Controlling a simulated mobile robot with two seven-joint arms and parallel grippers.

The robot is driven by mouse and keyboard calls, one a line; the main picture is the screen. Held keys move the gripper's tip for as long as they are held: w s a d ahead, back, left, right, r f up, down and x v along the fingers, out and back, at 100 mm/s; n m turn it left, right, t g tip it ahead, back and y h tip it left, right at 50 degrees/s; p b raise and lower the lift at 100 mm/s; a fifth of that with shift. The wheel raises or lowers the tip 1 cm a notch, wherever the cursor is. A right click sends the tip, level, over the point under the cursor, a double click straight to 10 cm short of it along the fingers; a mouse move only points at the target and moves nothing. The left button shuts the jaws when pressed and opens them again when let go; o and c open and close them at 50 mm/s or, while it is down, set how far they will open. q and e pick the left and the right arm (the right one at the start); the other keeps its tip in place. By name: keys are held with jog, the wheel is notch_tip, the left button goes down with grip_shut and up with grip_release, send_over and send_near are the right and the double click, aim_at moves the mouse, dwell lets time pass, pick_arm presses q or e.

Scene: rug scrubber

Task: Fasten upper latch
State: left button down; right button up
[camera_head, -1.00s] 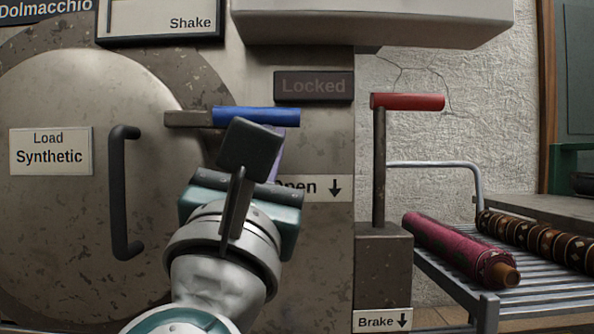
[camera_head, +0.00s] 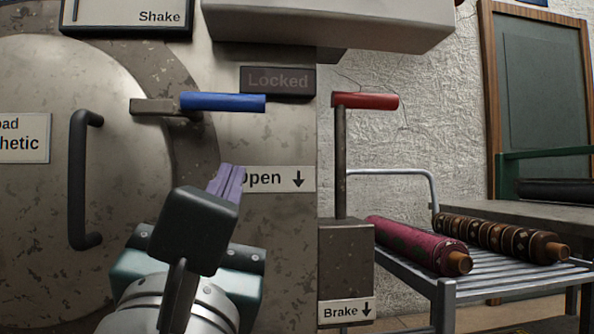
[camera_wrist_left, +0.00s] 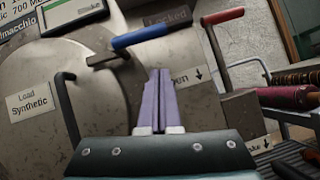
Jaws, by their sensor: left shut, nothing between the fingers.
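The upper latch, with a blue handle (camera_head: 222,102) on a short grey bar (camera_head: 155,107), lies horizontally at the right rim of the round metal door (camera_head: 40,190). Its blue handle also shows in the wrist view (camera_wrist_left: 139,37). My left gripper (camera_head: 228,180) has its purple fingers shut and empty. It is below the blue handle, apart from it, in front of the panel by the "Open" label (camera_head: 277,179). In the wrist view the closed fingers (camera_wrist_left: 158,86) point up toward the panel, below and right of the handle. My right gripper is not in view.
A dark "Locked" sign (camera_head: 278,81) is right of the latch. A black door handle (camera_head: 78,180) stands at left. A red-handled brake lever (camera_head: 365,101) rises at right. Rolled rugs (camera_head: 420,245) lie on a metal rack (camera_head: 500,280). A grey box (camera_head: 330,22) overhangs above.

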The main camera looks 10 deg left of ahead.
pick_arm(q)
jog(key=d+v, duration=0.1)
jog(key=v, duration=0.5)
jog(key=shift+w, duration=0.15)
